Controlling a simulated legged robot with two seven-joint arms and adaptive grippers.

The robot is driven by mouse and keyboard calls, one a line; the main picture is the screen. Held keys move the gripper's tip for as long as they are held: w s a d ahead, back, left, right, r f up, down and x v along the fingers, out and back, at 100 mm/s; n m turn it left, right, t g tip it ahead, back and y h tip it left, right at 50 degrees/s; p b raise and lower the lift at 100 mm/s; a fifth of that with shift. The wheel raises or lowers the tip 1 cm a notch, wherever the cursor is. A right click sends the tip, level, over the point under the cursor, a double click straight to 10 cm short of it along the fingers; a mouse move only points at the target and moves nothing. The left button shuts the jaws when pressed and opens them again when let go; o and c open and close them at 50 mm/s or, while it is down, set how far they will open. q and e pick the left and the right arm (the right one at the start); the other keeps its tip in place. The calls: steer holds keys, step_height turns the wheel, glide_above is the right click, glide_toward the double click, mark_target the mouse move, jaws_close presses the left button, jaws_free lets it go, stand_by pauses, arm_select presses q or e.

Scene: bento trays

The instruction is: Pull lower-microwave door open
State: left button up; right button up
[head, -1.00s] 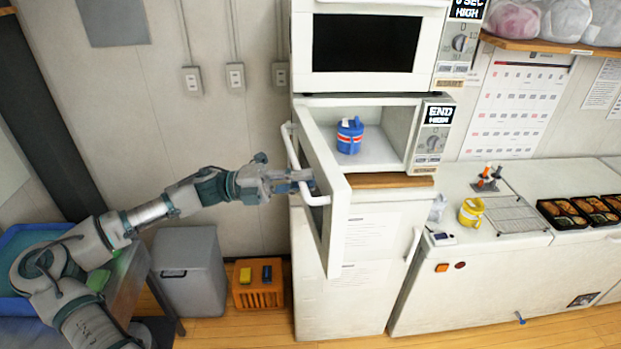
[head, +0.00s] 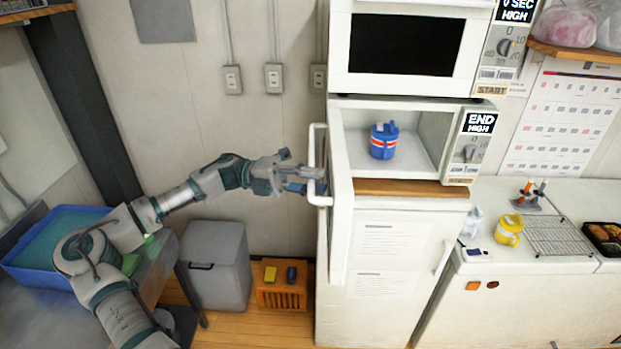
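The lower microwave (head: 445,130) has its white door (head: 342,230) swung well open, seen nearly edge-on at the left of the cavity. A white bar handle (head: 312,145) stands out from the door's left side. My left gripper (head: 312,180) is at the lower part of this handle, its fingertips overlapping the bar in the picture. Whether the fingers are closed on the bar is too small to tell. A blue cup with a red and white band (head: 383,142) stands inside the open cavity. My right gripper is not in view.
The upper microwave (head: 405,45) is shut, directly above. A white fridge (head: 390,260) stands below. A grey bin (head: 215,265) and an orange crate (head: 282,295) stand on the floor at the left. A counter with a yellow mug (head: 508,230) and wire rack (head: 557,236) is at the right.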

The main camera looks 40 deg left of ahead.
arm_select(q)
steer(key=shift+r, duration=0.1)
steer(key=v, duration=1.2)
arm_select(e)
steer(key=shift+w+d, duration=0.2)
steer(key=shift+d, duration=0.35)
arm_select(q)
steer(key=shift+w, duration=0.1)
